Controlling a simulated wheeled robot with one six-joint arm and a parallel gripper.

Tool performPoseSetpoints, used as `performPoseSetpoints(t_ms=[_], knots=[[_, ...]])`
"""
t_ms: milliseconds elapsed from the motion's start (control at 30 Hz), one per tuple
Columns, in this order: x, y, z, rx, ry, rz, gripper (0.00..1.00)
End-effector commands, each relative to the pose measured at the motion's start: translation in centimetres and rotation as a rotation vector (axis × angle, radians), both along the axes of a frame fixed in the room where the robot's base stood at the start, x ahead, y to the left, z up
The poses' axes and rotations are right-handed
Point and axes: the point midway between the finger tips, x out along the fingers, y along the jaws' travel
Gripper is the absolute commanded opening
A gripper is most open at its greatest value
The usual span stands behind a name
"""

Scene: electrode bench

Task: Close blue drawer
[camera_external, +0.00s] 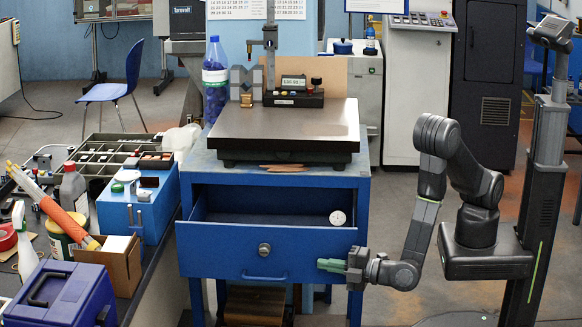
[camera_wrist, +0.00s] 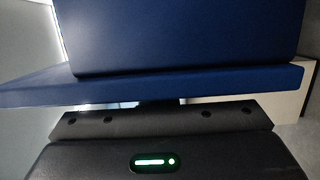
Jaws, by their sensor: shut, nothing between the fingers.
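The blue drawer (camera_external: 220,250) stands pulled out from the blue bench in the external view, its inside open to view from above. It has a round knob and a blue bar handle on its front. A small round dial gauge (camera_external: 338,217) lies inside at the right. My gripper (camera_external: 332,265) is shut and empty at the lower right of the drawer front, right of the handle. I cannot tell whether it touches the front. In the wrist view, a blue panel, likely the drawer (camera_wrist: 180,40), fills the upper part; the fingertips are not clear there.
A dark surface plate (camera_external: 285,130) with a measuring stand rests on the bench top above the drawer. At left, a side table holds a blue case (camera_external: 62,295), a cardboard box (camera_external: 112,265) and bottles. Open floor lies right of the drawer, around my arm.

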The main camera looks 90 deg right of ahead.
Motion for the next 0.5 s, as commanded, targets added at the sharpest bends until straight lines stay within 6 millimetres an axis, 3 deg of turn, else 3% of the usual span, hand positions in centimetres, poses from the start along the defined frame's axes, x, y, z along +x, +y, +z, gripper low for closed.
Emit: performPoseSetpoints(t_ms=[500], knots=[[0.0,-9.8,-0.7,0.001,0.000,-0.008,0.00]])
